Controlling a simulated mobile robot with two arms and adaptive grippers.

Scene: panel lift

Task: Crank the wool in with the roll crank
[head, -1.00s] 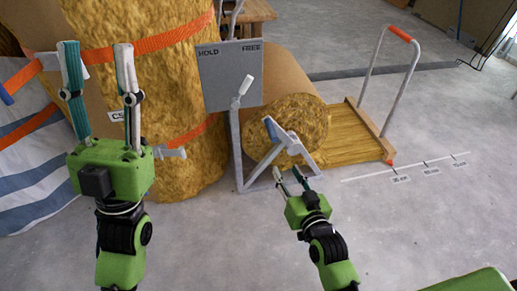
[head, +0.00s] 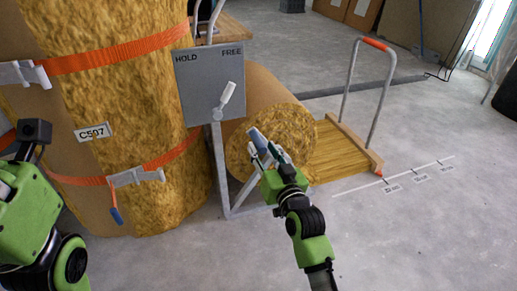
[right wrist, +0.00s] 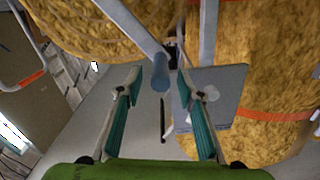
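The wool roll (head: 300,125) lies on its side in a grey metal stand (head: 222,180). The crank's blue-grey handle (head: 257,138) is in front of the roll's end face. My right gripper (head: 263,152) is at the crank. In the right wrist view its fingers (right wrist: 160,85) are open, with the handle (right wrist: 160,78) between their tips and gaps on both sides. A wool sheet (head: 338,152) runs right from the roll to a wooden bar with a white orange-topped handle (head: 385,85). My left gripper (head: 22,190) is cut off at the left edge, its fingers unseen.
A tall strapped wool bale (head: 120,60) stands at left. A marked floor scale (head: 395,175) lies at right. The front right floor is clear.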

